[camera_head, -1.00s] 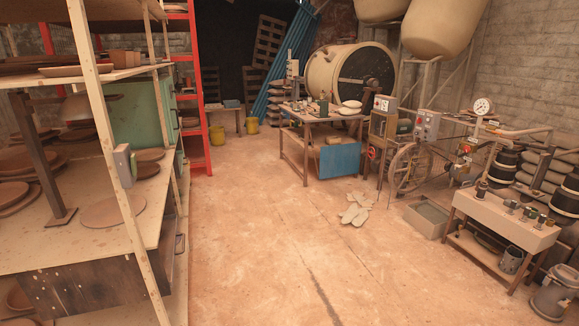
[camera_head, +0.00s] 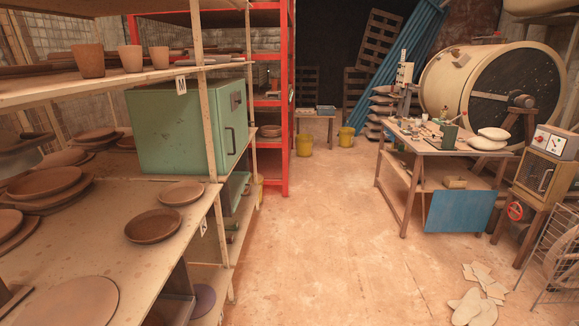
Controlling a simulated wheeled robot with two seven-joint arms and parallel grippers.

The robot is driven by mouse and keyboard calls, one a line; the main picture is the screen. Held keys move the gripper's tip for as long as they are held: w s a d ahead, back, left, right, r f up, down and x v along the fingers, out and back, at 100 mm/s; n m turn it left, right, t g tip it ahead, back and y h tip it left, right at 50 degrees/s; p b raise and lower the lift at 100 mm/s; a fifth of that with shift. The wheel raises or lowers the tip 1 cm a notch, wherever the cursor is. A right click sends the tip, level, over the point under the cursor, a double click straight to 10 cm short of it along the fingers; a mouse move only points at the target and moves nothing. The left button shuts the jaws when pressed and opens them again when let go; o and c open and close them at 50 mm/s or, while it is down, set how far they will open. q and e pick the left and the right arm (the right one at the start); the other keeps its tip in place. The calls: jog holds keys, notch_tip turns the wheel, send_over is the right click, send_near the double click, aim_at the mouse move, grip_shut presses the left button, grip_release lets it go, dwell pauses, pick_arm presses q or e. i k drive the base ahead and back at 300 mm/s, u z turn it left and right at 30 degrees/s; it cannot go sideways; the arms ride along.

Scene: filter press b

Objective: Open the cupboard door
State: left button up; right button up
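A green metal cupboard (camera_head: 185,130) stands on the middle board of the wooden shelf at the left. Its door (camera_head: 230,115) is on the side facing the aisle. The door looks shut and has a dark upright handle (camera_head: 230,140). A wooden shelf post crosses in front of part of the cupboard. A smaller box with a wooden front and a dark handle (camera_head: 545,180) stands at the right edge; its front looks shut. I cannot tell from the pictures which of them the task means. Neither of my grippers is in view.
The wooden shelf (camera_head: 110,240) carries plates and cups. A red rack (camera_head: 287,100) stands behind it. Yellow buckets (camera_head: 304,145) stand at the back. A work table (camera_head: 440,150) is at the right. Light flat pieces (camera_head: 475,310) lie on the floor. The aisle between is clear.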

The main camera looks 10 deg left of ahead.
aim_at(233, 128)
jog(key=u, duration=0.3)
jog(key=i, duration=1.25)
jog(key=u, duration=0.25)
jog(key=k, duration=0.45)
jog(key=z, duration=0.85)
jog(key=i, duration=1.75)
jog(key=u, duration=0.35)
